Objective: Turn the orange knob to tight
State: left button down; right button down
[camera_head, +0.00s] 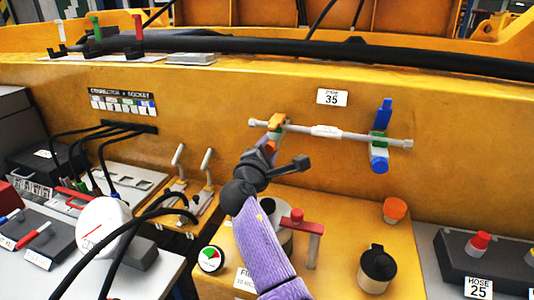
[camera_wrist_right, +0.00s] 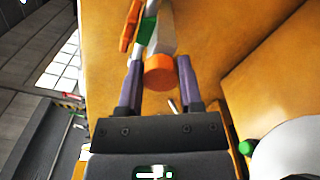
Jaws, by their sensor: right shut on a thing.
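The orange knob (camera_wrist_right: 158,73) is a short round cap at the end of a valve, seen between my two purple fingers in the right wrist view. My right gripper (camera_wrist_right: 159,84) is shut on it. In the head view my right gripper (camera_head: 267,148) reaches up to the left valve and mostly hides the knob. Above the knob are an orange lever (camera_head: 277,121) and a green part, both on the grey pipe (camera_head: 325,131). I cannot read any tight mark. My left gripper is not in view.
A second valve with a blue lever (camera_head: 384,110) and blue knob (camera_head: 378,165) is on the same pipe at right. Below are a red T-handle (camera_head: 314,228), an orange cap (camera_head: 394,209) and a black cup-like part (camera_head: 377,266). Black hoses (camera_head: 130,232) cross at left.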

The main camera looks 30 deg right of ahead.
jog(key=m+b, duration=0.1)
jog(key=m, duration=0.2)
jog(key=shift+f, duration=0.2)
jog(key=shift+m+b, duration=0.85)
jog(key=shift+m, duration=0.75)
jog(key=shift+c, duration=1.3)
grip_release()
jog(key=shift+r, duration=0.1)
jog(key=p+v, duration=0.1)
jog(key=v, duration=0.9)
